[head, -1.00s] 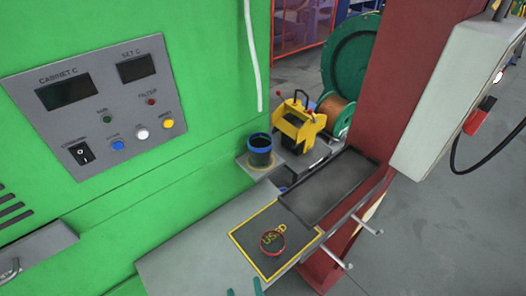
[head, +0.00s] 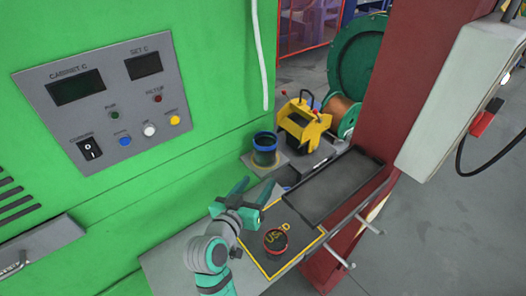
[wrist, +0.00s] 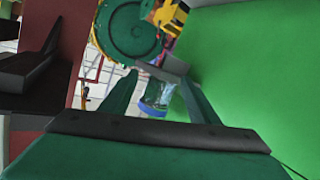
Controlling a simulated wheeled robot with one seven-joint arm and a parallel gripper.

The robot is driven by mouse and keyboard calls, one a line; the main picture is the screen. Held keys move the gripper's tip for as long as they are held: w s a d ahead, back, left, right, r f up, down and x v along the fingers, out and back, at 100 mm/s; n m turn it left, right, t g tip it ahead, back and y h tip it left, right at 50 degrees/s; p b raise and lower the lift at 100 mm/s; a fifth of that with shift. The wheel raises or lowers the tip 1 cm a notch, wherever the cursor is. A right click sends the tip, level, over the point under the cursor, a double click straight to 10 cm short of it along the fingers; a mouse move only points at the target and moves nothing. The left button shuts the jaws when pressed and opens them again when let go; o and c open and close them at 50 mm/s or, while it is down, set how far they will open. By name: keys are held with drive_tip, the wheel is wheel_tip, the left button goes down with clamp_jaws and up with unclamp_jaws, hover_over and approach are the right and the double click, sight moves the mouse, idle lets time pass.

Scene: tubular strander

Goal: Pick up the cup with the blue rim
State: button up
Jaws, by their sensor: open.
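The cup with the blue rim (head: 265,157) is dark and stands upright on a small grey ledge against the green cabinet. In the wrist view the cup (wrist: 155,100) shows beyond the fingers and between them, with its blue rim toward the bottom of the picture. My gripper (head: 257,184) is open and empty, in front of the cup and apart from it in the head view. In the wrist view the fingers of my gripper (wrist: 157,92) are spread wide.
A round dark item with a red rim (head: 276,241) sits on the yellow-edged mat (head: 261,262). A dark tray (head: 338,186) lies to the right of the cup, before the red column (head: 424,118). A yellow-and-black device (head: 303,124) stands close behind the cup.

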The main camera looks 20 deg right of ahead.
sight(260, 154)
wheel_tip(260, 154, up, 7)
drive_tip(key=w+a+m+g, duration=0.1)
drive_tip(key=w+m+g, duration=0.1)
drive_tip(key=w+m, duration=0.15)
drive_tip(key=x, duration=0.4)
drive_tip(key=shift+d+f, duration=0.15)
drive_tip(key=shift+x, duration=2.95)
drive_tip(key=shift+f, duration=0.1)
drive_tip(key=c, duration=0.9)
